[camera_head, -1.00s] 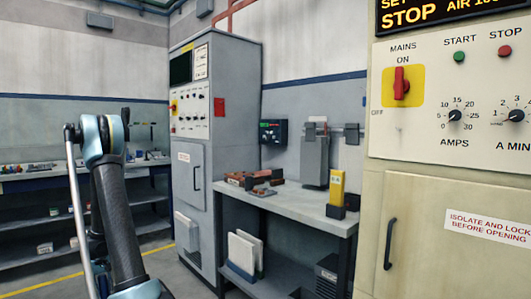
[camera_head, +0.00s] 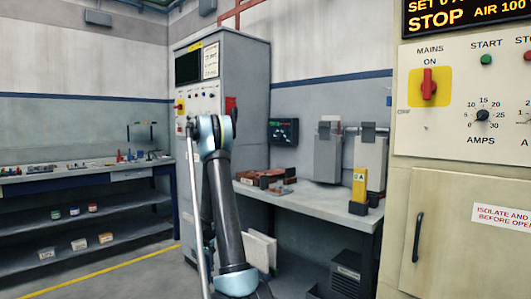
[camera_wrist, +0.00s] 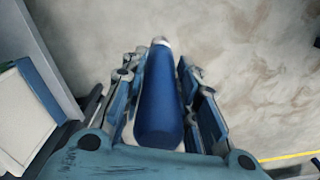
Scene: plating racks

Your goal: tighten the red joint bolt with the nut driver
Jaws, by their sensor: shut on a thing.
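In the wrist view, my gripper (camera_wrist: 158,72) is shut on a tool with a dark blue, thick handle, taken to be the nut driver (camera_wrist: 158,105). Its pale end points away from the wrist, and the handle lies between the two fingers. The gripper and tool are not visible in the head view, where only links of my arm show. I cannot pick out the red joint bolt in either view. Small red items (camera_head: 120,156) stand on the far left bench, too small to identify.
The left bench (camera_head: 45,177) holds several small items, with boxes on its shelves. A grey cabinet (camera_head: 243,130) stands behind my arm. A bench (camera_head: 318,204) with a yellow block (camera_head: 359,185) is right of it. A cream control cabinet (camera_head: 455,185) is nearest, at right. Floor at lower left is clear.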

